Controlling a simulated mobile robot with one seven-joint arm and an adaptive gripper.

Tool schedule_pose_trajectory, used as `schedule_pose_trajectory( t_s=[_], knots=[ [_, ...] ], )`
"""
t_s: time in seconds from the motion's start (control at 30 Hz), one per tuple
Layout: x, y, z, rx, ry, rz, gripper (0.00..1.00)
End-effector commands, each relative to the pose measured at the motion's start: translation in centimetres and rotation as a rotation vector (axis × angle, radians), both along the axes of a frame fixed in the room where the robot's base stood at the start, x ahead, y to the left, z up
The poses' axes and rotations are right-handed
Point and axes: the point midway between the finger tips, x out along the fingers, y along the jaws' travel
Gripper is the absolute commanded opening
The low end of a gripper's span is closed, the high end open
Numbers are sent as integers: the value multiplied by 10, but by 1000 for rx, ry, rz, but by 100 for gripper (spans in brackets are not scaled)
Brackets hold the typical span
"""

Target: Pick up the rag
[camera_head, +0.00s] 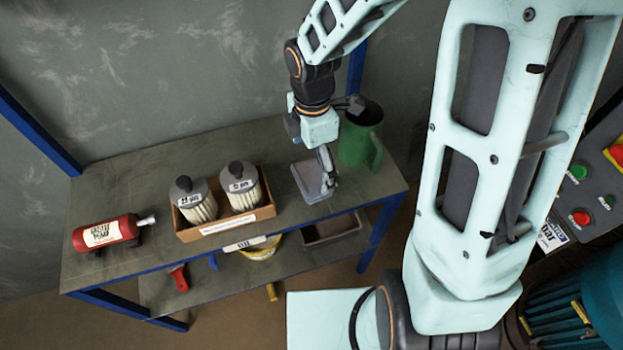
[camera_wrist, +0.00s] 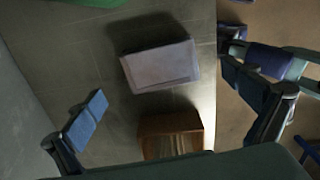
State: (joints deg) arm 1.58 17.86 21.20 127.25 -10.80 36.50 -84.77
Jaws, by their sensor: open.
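The rag is a flat, pale grey folded rectangle (camera_head: 309,184) lying on the workbench top, between the cardboard box and the green jug. It also shows near the middle of the wrist view as the rag (camera_wrist: 160,68), lying slightly turned. My gripper (camera_wrist: 170,82) is open and empty above the rag, with its blue-padded fingers spread wide to the left and right of it. In the head view my gripper (camera_head: 325,162) hangs over the bench and its finger hides part of the rag's right side. I see no contact with the rag.
The cardboard box (camera_head: 224,226) with two filter-like canisters stands left of the rag; the green jug (camera_head: 362,140) stands to its right. A red grease pump bottle (camera_head: 104,233) lies at the bench's left end. The lower shelf (camera_head: 210,292) holds a bin and other items.

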Motion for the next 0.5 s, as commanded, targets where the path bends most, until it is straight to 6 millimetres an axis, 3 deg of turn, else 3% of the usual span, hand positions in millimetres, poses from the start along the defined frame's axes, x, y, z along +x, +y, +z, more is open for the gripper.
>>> schedule_pose_trajectory(
  t_s=[0.23, 0.5],
  knots=[
    [-1, 2, -39, 0, 2, 0, 100],
    [0, 1, -45, 1, -1, -3, 100]
  ],
)
